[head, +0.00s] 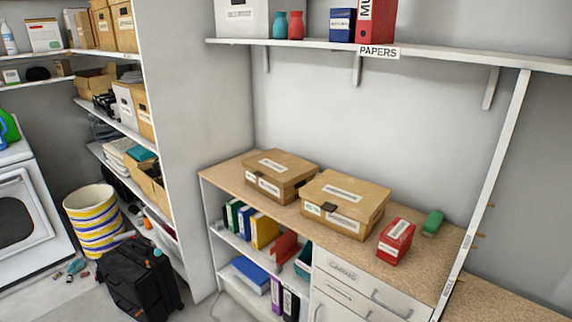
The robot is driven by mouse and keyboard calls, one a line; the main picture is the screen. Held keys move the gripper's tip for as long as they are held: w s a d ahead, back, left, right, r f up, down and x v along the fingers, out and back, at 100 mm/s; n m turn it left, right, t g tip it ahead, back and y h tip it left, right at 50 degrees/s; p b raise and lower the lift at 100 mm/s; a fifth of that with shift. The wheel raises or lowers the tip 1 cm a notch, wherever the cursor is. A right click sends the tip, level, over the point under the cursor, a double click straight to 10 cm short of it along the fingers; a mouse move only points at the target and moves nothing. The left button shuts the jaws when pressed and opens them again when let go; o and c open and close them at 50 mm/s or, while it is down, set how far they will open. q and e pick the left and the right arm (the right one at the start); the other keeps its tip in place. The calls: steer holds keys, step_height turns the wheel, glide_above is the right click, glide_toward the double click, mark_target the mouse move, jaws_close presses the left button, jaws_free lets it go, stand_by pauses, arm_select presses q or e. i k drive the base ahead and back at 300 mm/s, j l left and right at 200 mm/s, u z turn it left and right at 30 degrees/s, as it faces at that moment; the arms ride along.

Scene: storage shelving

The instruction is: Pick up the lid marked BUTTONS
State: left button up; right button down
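Two brown cardboard boxes with lids sit side by side on the counter in the head view. The left lid (297,174) and the right lid (365,198) each carry a white label on top. The print is too small to read, so I cannot tell which one says BUTTONS. Each box also has a pale label and a dark patch at its front. Both lids appear to be on their boxes. Neither of my grippers shows in this view.
The counter (425,262) also holds a red box (395,242) and a green object (432,222) to the right. A shelf (450,57) labelled PAPERS hangs above. Below are binders and drawers (345,270). A black case (138,280) and striped basket (93,222) stand on the floor left.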

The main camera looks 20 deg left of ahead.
mark_target(284, 169)
steer(key=i+j, duration=0.1)
steer(key=i, duration=0.15)
steer(key=i+u, duration=0.45)
steer(key=i+l+u, duration=0.15)
steer(key=i+u, duration=0.25)
steer(key=i, duration=0.15)
